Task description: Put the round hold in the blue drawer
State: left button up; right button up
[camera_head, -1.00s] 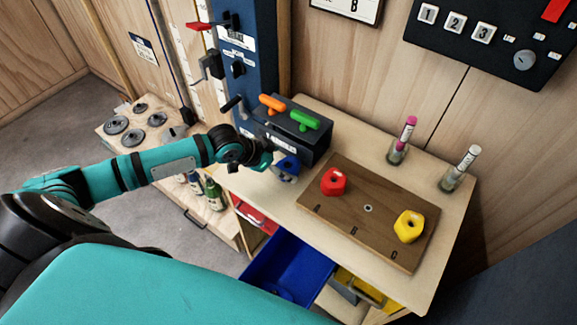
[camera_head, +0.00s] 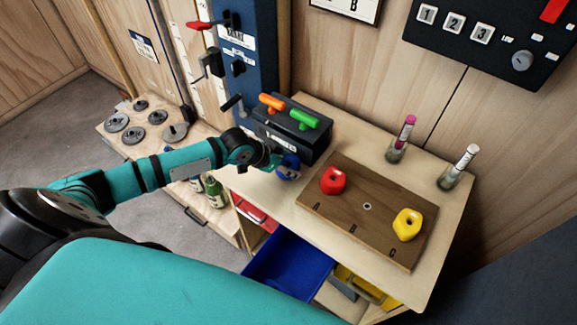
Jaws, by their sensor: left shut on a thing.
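My left gripper (camera_head: 274,160) is shut on a blue hold (camera_head: 288,170), just in front of the dark box on the bench top. The blue hold looks rounded, but it is small and partly covered by the fingers. The blue drawer (camera_head: 289,267) is pulled open below the bench's front edge, lower in the view than the gripper. Its visible inside looks empty; my own body hides part of its near side. A red hold (camera_head: 333,181) and a yellow hold (camera_head: 407,225) sit on the wooden board (camera_head: 366,235). My right gripper is not in view.
The dark box (camera_head: 292,138) with an orange handle (camera_head: 271,103) and a green handle (camera_head: 304,120) stands close behind the gripper. Two jars with markers (camera_head: 396,153) stand at the back right. A red drawer (camera_head: 256,214) and a yellow drawer (camera_head: 368,288) flank the blue one.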

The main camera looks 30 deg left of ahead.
pick_arm(q)
jog(key=shift+c, duration=1)
jog(key=shift+r, duration=0.1)
